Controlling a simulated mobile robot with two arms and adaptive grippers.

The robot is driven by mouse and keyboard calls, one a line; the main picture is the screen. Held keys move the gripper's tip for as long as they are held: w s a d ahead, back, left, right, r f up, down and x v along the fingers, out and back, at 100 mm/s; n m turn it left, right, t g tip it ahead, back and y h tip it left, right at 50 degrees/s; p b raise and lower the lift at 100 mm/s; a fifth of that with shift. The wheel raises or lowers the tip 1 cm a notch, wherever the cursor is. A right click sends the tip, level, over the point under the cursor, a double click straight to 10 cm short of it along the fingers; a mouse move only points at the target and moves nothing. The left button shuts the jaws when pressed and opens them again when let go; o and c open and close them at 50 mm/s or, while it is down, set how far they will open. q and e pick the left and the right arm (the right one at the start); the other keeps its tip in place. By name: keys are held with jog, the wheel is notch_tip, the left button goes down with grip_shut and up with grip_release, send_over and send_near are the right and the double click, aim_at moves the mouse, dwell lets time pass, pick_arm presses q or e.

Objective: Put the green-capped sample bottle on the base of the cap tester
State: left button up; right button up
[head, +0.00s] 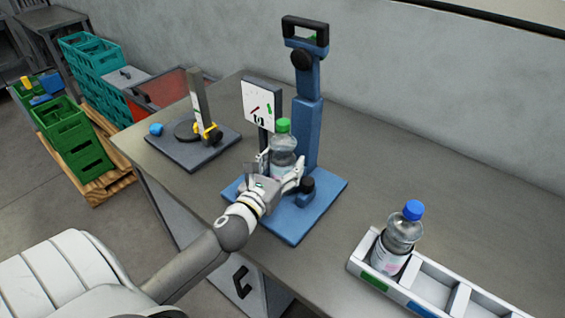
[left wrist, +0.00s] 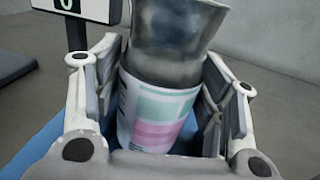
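The green-capped sample bottle (head: 284,153) stands roughly upright in front of the blue column of the cap tester (head: 306,130). Its lower part is behind my gripper in the head view, so I cannot tell whether it touches the blue base (head: 318,205). My left gripper (head: 279,180) is above the base with its fingers around the bottle. In the left wrist view the fingers (left wrist: 160,105) press close on both sides of the bottle's pink and green label (left wrist: 155,115), and the cap is out of frame. My right gripper is not in view.
A blue-capped bottle (head: 402,235) sits in a white compartment rack (head: 434,284) at the right. A display panel (head: 262,104) stands just left of the tester. Another dark-based device (head: 194,150) is farther left. Crates (head: 77,140) stand beyond the table.

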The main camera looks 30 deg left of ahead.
pick_arm(q)
jog(key=shift+r, duration=0.2)
jog(key=shift+s+f, duration=0.15)
jog(key=shift+s, duration=0.05)
jog(key=s, duration=0.3)
jog(key=s+d+b, duration=0.1)
jog(key=s, duration=0.2)
jog(key=s+b, duration=0.1)
jog(key=s, duration=0.2)
jog(key=shift+s+d, duration=0.15)
jog(key=shift+s, duration=0.25)
jog(key=shift+s+d, duration=0.1)
jog(key=shift+s, duration=0.8)
